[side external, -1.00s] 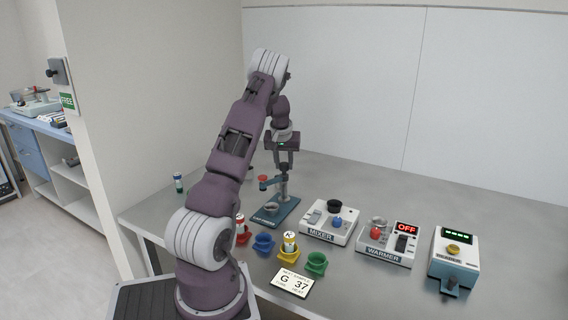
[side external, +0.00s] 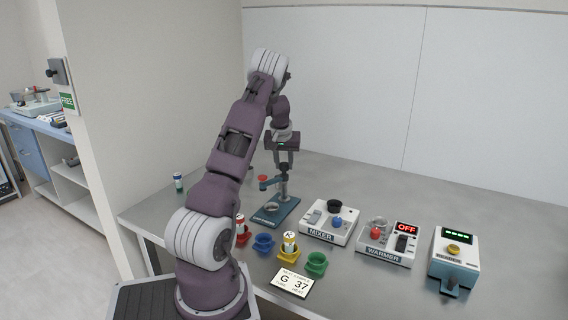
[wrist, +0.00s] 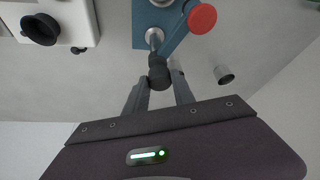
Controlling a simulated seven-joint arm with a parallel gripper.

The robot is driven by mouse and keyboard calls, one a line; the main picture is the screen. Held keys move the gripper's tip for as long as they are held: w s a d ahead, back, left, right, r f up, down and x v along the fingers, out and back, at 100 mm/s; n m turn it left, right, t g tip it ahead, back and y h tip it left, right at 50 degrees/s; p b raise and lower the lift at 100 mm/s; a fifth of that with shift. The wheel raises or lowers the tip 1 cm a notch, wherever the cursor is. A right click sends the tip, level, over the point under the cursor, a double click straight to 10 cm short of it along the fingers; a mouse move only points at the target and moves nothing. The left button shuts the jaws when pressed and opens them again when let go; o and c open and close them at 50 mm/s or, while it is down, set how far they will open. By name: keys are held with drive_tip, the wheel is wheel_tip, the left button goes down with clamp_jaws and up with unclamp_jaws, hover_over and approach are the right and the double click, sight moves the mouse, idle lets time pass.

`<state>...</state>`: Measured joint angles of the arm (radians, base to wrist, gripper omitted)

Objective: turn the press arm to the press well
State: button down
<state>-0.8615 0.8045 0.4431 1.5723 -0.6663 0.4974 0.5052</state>
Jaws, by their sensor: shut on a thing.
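The press (side external: 275,213) has a blue base, an upright metal post (side external: 284,190) and a blue press arm (side external: 273,183) with a red disc (side external: 263,178) at its end. In the side view the disc is left of the post. The press well (side external: 271,206) is a pale cup on the base. In the wrist view the red disc (wrist: 202,18) is right of the well (wrist: 162,2), so the arm is turned aside from it. My gripper (wrist: 160,80) points down over the post, shut on the dark knob (wrist: 158,66) at its top.
The mixer (side external: 328,222), warmer (side external: 388,244) reading OFF and sealer (side external: 453,258) stand to the right. Coloured cups, including a green one (side external: 316,264), and a card (side external: 290,283) are in front. A capped vial (side external: 178,182) stands at the left. The back of the table is clear.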

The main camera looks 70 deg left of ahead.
idle(0.4)
drive_tip(key=shift+w+d+n+g, duration=0.1)
drive_tip(key=shift+n+g, duration=0.2)
drive_tip(key=shift+n, duration=0.4)
drive_tip(key=n+g, duration=0.1)
drive_tip(key=n, duration=0.2)
drive_tip(key=c, duration=1.1)
unclamp_jaws()
drive_tip(key=shift+o, duration=0.2)
drive_tip(key=v, duration=0.7)
drive_tip(key=shift+d, duration=0.1)
